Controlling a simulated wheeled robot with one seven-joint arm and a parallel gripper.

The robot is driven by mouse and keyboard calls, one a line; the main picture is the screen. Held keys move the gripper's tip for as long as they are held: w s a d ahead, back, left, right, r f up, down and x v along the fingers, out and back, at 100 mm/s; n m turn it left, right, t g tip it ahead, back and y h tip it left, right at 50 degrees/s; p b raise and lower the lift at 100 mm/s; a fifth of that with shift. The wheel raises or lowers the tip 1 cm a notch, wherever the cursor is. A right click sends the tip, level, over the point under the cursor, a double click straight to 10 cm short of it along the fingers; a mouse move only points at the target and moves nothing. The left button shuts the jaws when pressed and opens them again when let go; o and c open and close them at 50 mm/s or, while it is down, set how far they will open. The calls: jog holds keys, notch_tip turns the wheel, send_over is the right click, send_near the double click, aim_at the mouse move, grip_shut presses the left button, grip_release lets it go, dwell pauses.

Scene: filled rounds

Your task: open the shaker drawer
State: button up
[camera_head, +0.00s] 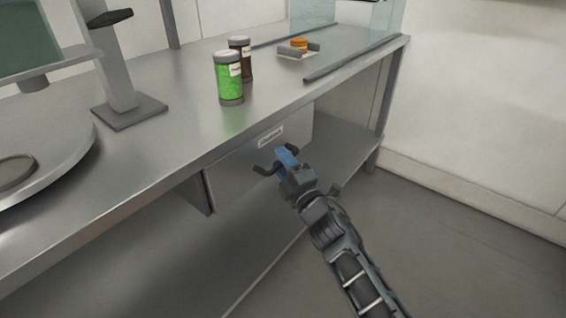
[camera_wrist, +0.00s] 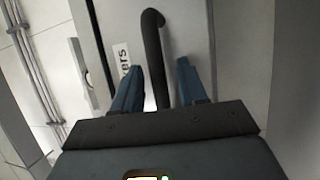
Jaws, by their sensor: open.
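The shaker drawer (camera_head: 237,173) is a grey metal front under the counter, with a white label (camera_head: 271,136) on it. It looks closed, its front sitting just below the counter edge. Its dark bar handle (camera_head: 263,170) is partly hidden by my gripper (camera_head: 284,157) in the head view. In the wrist view the handle (camera_wrist: 152,50) runs between the two blue fingers of my gripper (camera_wrist: 158,75). The fingers are open, one on each side of the bar, with visible gaps. The label (camera_wrist: 122,62) shows beside the left finger.
A green-filled shaker (camera_head: 229,80) and a brown one (camera_head: 241,58) stand on the steel counter (camera_head: 160,150) above the drawer. A small tray (camera_head: 298,51) with an orange item lies farther back. A lower shelf (camera_head: 345,145) runs beneath. The floor (camera_head: 455,235) at right is clear.

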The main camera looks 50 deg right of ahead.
grip_shut()
dwell(0.5)
jog(key=s+p, duration=0.2)
jog(key=s, duration=1.9)
jog(key=shift+s+d, duration=0.15)
jog(key=shift+d, duration=0.2)
grip_release()
jog(key=v, duration=0.7)
jog(key=shift+s+b, duration=0.3)
jog(key=shift+s, duration=0.1)
